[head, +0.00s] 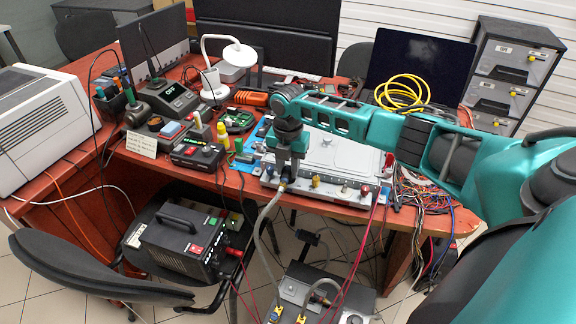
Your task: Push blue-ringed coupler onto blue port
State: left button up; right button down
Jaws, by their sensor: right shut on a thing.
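My right gripper (287,170) reaches in from the right and points down at the front left of a light grey cold plate (335,152) on the desk. It is shut on a coupler (283,187) at the end of a grey hose (259,222). The coupler is mostly hidden by the fingers, and its ring colour cannot be made out. The plate's front edge carries a yellow fitting (316,182) and a red one (365,190). The blue port cannot be picked out; whether the coupler touches a port is unclear. My left gripper is not in view.
A dark grey box (300,290) with hose fittings stands low in front of the desk. A black power unit (178,238) rests on a chair at left. Loose wires (425,190) lie right of the plate; tools and a meter (197,154) crowd its left.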

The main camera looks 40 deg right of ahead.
aim_at(288, 168)
jog(key=shift+f, duration=0.1)
dwell(0.4)
jog(key=c, duration=0.5)
grip_release()
jog(key=shift+c, duration=0.2)
jog(key=shift+w+r+p, duration=0.1)
jog(key=shift+r+p, duration=0.9)
jog(key=shift+r, duration=2.55)
